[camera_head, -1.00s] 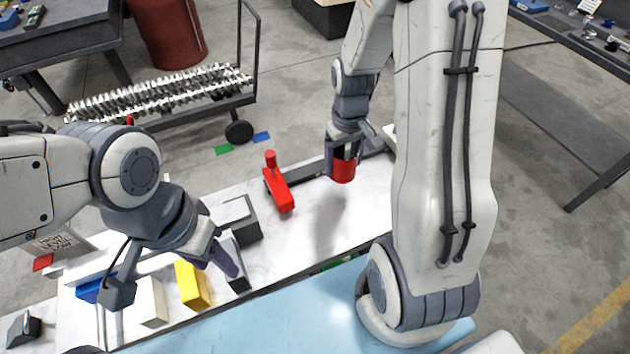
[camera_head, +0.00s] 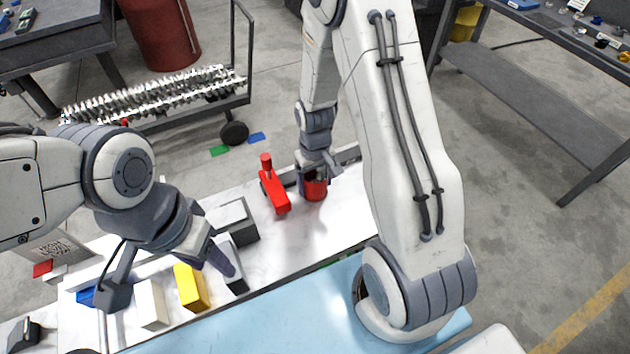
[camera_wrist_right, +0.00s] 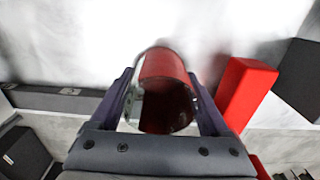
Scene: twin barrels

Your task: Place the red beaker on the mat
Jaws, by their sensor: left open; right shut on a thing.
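The red beaker (camera_head: 315,188) is held between the fingers of my right gripper (camera_head: 314,178), low over the far part of the white tabletop. In the right wrist view the beaker (camera_wrist_right: 165,85) sits between the two purple fingers (camera_wrist_right: 163,100), with its open mouth towards the camera. I cannot tell whether its base touches the tabletop. My left gripper (camera_head: 221,258) is open above the near left of the tabletop, beside a yellow block. A light blue flat surface (camera_head: 300,310) lies at the front; I cannot tell whether it is the mat.
A red object with an upright knob (camera_head: 274,190) stands just left of the beaker; its red body (camera_wrist_right: 245,92) is close to the right finger in the wrist view. A dark grey box (camera_head: 238,222), the yellow block (camera_head: 191,287) and a white block (camera_head: 151,304) stand further left.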

